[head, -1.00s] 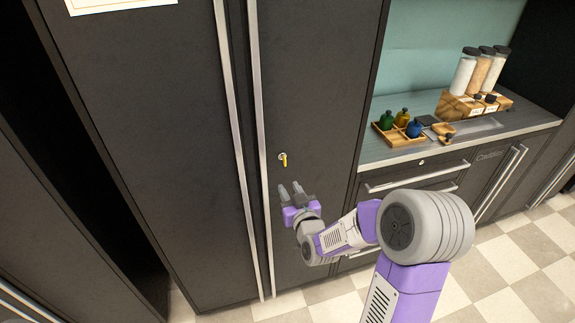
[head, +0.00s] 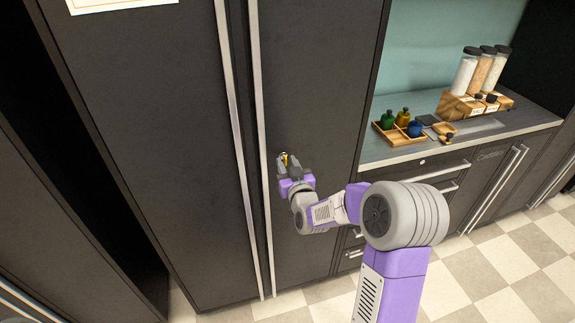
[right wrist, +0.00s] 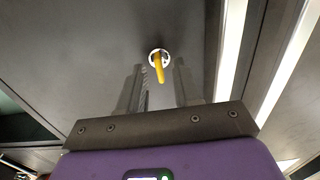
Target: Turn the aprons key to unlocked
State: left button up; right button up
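The yellow key (head: 285,157) sits in a round lock on the right door of the tall dark cabinet (head: 310,60). In the right wrist view the key (right wrist: 159,70) hangs from a pale lock plate, its shaft pointing down and slightly right. My right gripper (head: 288,163) is at the key in the head view. In the right wrist view its two fingers (right wrist: 158,88) are apart, one on each side of the key, with gaps visible between them and it. My left gripper is not in view. No key label is readable.
Long vertical handles (head: 262,150) run just left of the lock. To the right, a counter (head: 470,140) holds a wooden tray (head: 400,141) with small bottles, and tall jars. A drawer handle (head: 420,176) sticks out below the counter.

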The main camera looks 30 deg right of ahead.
grip_shut()
dwell(1.3)
